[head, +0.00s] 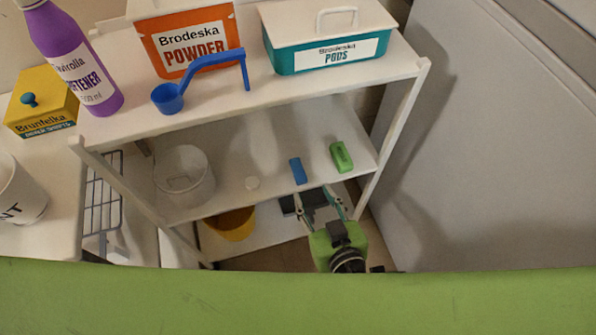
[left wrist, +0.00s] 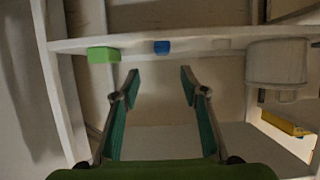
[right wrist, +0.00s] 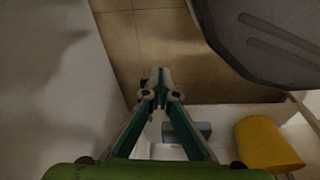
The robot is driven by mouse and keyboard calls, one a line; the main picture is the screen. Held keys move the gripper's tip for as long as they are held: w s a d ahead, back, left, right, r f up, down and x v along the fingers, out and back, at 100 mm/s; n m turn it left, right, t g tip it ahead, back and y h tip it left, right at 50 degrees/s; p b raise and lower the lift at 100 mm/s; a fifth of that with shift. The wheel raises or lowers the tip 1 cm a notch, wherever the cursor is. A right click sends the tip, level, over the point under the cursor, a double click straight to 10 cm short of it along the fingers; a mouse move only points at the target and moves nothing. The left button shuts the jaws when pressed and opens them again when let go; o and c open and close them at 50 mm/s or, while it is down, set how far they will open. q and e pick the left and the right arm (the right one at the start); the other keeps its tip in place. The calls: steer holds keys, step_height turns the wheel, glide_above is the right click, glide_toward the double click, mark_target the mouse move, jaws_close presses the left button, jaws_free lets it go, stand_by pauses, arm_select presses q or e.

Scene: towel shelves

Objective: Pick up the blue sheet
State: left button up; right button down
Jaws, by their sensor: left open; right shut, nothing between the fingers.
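A small blue piece (head: 298,170), the only sheet-like blue thing I see, lies on the middle shelf. In the left wrist view it shows as a small blue block (left wrist: 161,47) on the shelf's edge. My left gripper (head: 313,195) is open in front of that shelf, with its fingertips near the blue piece and nothing held. In the left wrist view, the blue piece shows beyond the gap between the open fingers (left wrist: 158,73). My right gripper (right wrist: 160,75) is shut and empty, over the floor and lower shelf area. It is not seen in the head view.
A green block (head: 341,157) lies right of the blue piece. A white bucket (head: 184,177) and a yellow container (head: 231,224) are to the left, middle and lower shelf. A dark item (head: 288,205) is low behind my fingers. Detergent boxes and a blue scoop (head: 168,98) occupy the top.

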mark_target(300, 175)
arm_select(q)
steer(key=x, duration=0.4)
steer(key=shift+w+a+f, duration=0.15)
steer(key=shift+w+f, duration=0.05)
steer(key=shift+w, duration=0.1)
steer(key=x, duration=0.5)
steer(key=shift+s+a+f, duration=0.1)
steer(key=shift+a+f, duration=0.1)
steer(key=shift+f, duration=0.1)
steer(key=c, duration=0.8)
